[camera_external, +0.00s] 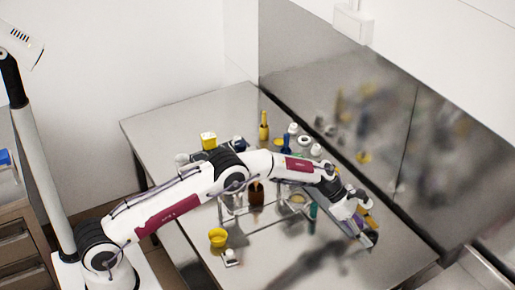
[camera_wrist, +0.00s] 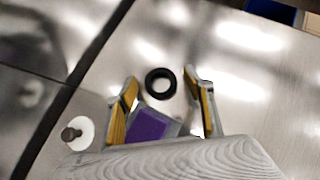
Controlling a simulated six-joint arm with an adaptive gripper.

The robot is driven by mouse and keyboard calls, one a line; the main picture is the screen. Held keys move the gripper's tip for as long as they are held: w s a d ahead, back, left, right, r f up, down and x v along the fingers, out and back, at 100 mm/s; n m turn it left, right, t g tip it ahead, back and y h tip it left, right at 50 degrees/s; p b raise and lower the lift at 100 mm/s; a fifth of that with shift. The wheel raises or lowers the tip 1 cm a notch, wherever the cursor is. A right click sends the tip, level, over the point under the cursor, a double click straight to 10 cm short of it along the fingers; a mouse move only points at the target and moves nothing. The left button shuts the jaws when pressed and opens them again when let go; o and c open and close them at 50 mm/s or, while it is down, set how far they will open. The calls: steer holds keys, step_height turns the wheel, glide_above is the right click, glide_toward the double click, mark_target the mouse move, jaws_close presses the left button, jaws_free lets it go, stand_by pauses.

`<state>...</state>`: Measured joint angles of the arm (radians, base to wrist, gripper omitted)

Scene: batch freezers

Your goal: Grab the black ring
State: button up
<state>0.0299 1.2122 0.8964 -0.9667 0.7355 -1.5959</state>
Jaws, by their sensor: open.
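The black ring (camera_wrist: 161,83) lies flat on the shiny steel table in the wrist view, with its hole facing the camera. My gripper (camera_wrist: 160,77) is open, one yellow-padded finger on each side of the ring in the picture. The fingers appear apart from the ring; their height above it is hard to tell. A purple block (camera_wrist: 146,125) shows between the fingers, just below the ring in the picture. In the external view my gripper (camera_external: 368,228) is low at the right part of the table, and I cannot clearly make out the ring there.
A white round item with a dark knob (camera_wrist: 78,133) stands left of my gripper in the wrist view. A steel wall (camera_external: 430,150) runs behind the table.

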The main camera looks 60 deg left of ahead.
stand_by(0.4)
steer(key=c, duration=1)
step_height(320, 180, up, 10)
stand_by(0.3)
stand_by(0.4)
